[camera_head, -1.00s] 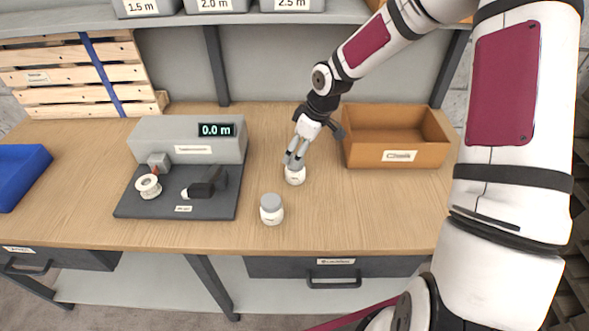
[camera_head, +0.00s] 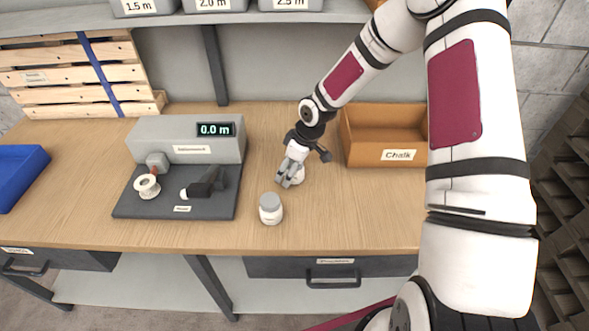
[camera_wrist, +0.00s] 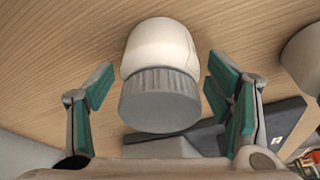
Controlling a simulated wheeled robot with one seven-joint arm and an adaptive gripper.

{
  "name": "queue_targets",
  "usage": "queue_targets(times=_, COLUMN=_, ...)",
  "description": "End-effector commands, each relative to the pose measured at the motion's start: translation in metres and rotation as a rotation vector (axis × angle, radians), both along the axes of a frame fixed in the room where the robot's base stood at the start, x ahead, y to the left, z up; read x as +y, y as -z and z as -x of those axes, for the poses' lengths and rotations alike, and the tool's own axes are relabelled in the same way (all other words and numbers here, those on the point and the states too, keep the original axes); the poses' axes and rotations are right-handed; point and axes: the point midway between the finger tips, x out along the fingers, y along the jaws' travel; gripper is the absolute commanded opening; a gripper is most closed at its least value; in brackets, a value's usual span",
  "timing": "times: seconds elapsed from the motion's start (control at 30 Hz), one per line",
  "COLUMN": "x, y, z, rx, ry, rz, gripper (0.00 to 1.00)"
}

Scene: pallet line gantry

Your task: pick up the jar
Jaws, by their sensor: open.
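One white jar with a grey ribbed lid stands upright on the wooden workbench; in the wrist view this jar (camera_wrist: 160,75) lies between my open fingers, apart from both. In the head view the same jar (camera_head: 298,175) is partly hidden behind my gripper (camera_head: 288,182). My gripper is open and empty, and its green-padded fingers (camera_wrist: 165,98) flank the jar's lid. A second white jar with a grey lid (camera_head: 270,209) stands upright nearer the bench's front edge. Part of this other jar (camera_wrist: 303,62) shows at the right of the wrist view.
An orange-brown bin labelled Chalk (camera_head: 362,151) stands right of my gripper. A grey machine reading 0.0 m (camera_head: 150,140) sits left, with a dark base plate (camera_head: 140,205) holding a spool (camera_head: 147,187). A blue bin (camera_head: 20,172) is at far left.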

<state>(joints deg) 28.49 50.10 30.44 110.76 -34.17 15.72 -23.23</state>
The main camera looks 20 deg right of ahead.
Motion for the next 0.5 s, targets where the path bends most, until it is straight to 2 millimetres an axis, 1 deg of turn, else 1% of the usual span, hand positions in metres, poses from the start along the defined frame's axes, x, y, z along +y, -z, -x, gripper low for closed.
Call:
queue_targets(times=0.03, x=-0.0001, y=-0.0002, z=0.0001, rx=0.0, ry=0.0, rz=0.0, gripper=0.68)
queue_targets(times=0.07, x=0.0, y=-0.0002, z=0.0, rx=0.0, ry=0.0, rz=0.0, gripper=0.61)
queue_targets(times=0.1, x=-0.0001, y=-0.0002, z=0.0001, rx=0.0, ry=0.0, rz=0.0, gripper=0.52)
queue_targets(times=0.17, x=-0.0001, y=-0.0003, z=0.0001, rx=0.0, ry=0.0, rz=0.0, gripper=0.39)
queue_targets(times=0.2, x=-0.0001, y=-0.0003, z=0.0001, rx=0.0, ry=0.0, rz=0.0, gripper=0.3)
queue_targets(times=0.27, x=-0.0001, y=-0.0003, z=0.0001, rx=0.0, ry=0.0, rz=0.0, gripper=0.16)
queue_targets(times=0.3, x=-0.0001, y=-0.0003, z=0.0001, rx=0.0, ry=0.0, rz=0.0, gripper=0.14)
queue_targets(times=0.5, x=-0.0002, y=-0.0006, z=-0.0001, rx=0.0, ry=0.0, rz=0.0, gripper=0.14)
